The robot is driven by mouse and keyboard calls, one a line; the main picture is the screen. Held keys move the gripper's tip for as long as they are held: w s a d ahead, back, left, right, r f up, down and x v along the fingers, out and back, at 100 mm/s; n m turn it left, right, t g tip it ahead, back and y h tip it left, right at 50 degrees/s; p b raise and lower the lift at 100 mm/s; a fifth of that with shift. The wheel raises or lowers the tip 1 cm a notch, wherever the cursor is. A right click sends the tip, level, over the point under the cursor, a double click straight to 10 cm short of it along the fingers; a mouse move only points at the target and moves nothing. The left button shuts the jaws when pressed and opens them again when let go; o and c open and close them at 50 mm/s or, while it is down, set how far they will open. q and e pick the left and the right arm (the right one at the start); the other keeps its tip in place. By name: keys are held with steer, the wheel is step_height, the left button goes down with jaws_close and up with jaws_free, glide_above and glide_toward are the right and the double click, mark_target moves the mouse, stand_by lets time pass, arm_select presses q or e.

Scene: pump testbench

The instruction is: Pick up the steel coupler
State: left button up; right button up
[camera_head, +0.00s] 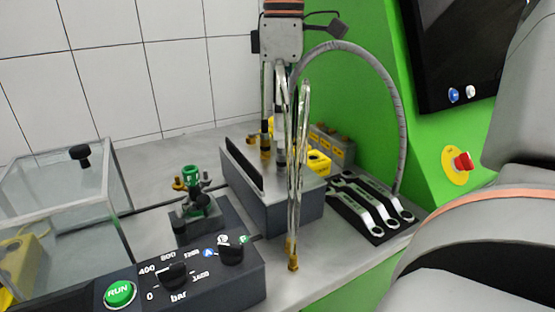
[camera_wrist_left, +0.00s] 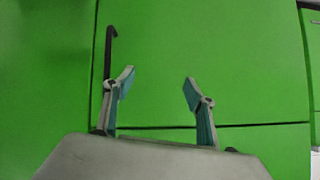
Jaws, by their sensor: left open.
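My right gripper (camera_head: 279,210) hangs fingers-down over the grey block (camera_head: 295,215). Its two long fingers with yellow tips are spread apart, one over the block's top and one lower in front of the block. A small silver cylinder (camera_head: 280,153), possibly the steel coupler, shows between the fingers above the block. The fingers partly hide it, and I cannot tell whether anything touches it. My left gripper (camera_wrist_left: 158,85) is open and empty in the left wrist view, facing a green panel. It is not seen in the head view.
A control box with a green RUN button (camera_head: 119,293) stands front left, beside a clear-sided case (camera_head: 75,195). A green-topped fitting (camera_head: 193,178) stands behind it. Wrenches (camera_head: 365,205) lie on a dark mat at right. A grey hose (camera_head: 390,85) arches behind. A red stop button (camera_head: 463,162) is on the green wall.

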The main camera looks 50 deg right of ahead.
mark_target(283, 146)
steer(key=shift+m, duration=0.7)
steer(key=shift+f, duration=0.3)
steer(key=shift+w+d+f+b, duration=0.1)
steer(key=shift+f+b, duration=0.05)
steer(key=shift+f, duration=1.65)
steer(key=shift+d+f+b, duration=0.1)
steer(key=shift+f+b, duration=0.05)
steer(key=shift+f, duration=1.6)
jaws_close()
